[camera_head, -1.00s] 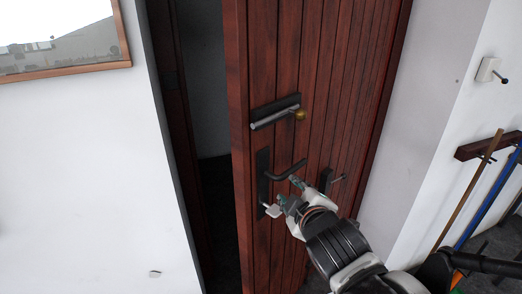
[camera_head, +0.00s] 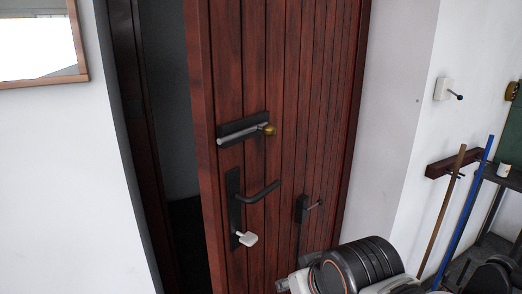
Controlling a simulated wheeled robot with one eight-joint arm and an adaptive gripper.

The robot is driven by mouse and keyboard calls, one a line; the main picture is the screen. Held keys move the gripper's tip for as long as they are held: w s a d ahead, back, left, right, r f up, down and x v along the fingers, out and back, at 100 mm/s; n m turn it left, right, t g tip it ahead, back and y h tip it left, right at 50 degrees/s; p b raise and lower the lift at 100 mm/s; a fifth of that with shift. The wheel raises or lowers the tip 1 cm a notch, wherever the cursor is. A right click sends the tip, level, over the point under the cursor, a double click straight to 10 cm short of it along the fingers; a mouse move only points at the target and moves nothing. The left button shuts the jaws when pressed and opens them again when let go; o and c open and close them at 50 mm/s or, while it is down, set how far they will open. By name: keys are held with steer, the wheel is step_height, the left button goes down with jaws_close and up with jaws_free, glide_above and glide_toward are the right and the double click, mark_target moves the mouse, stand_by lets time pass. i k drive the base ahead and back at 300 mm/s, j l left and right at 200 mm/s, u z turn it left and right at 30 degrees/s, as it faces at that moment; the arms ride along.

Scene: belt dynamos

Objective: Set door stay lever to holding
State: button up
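The dark red plank door (camera_head: 285,100) stands ajar, with a dark gap at its left. A small dark fitting (camera_head: 301,208) on the door has a short thin lever (camera_head: 315,205) pointing right and a dark rod running down below it; it looks like the door stay, and I cannot tell its setting. My gripper (camera_head: 283,286) shows only in part at the bottom edge, below the fitting and apart from it. Its fingertips are cut off or hidden, so its opening does not show.
The door also bears a black handle (camera_head: 262,193), a white key-like piece (camera_head: 247,239) below it, and a bolt (camera_head: 243,130) with a brass knob. A white switch box (camera_head: 443,89) with a small lever is on the right wall. Broom poles (camera_head: 463,215) lean at right.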

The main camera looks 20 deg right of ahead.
mark_target(320, 201)
steer(key=l+u, duration=0.1)
steer(key=l, duration=0.35)
steer(key=k+l+u, duration=0.1)
steer(key=l, duration=0.35)
steer(key=k+l+u, duration=0.1)
steer(key=l, duration=0.3)
steer(key=k+l+u, duration=0.1)
steer(key=l, duration=0.35)
steer(key=k+l+u, duration=0.1)
steer(key=l, duration=0.3)
steer(key=k+l+u, duration=0.1)
steer(key=l, duration=0.35)
steer(key=k+l+u, duration=0.1)
steer(key=k+l, duration=0.15)
steer(key=k+l+u, duration=0.1)
steer(key=l, duration=0.4)
steer(key=i+l+z, duration=0.15)
steer(key=i+l, duration=0.25)
steer(key=i, duration=0.15)
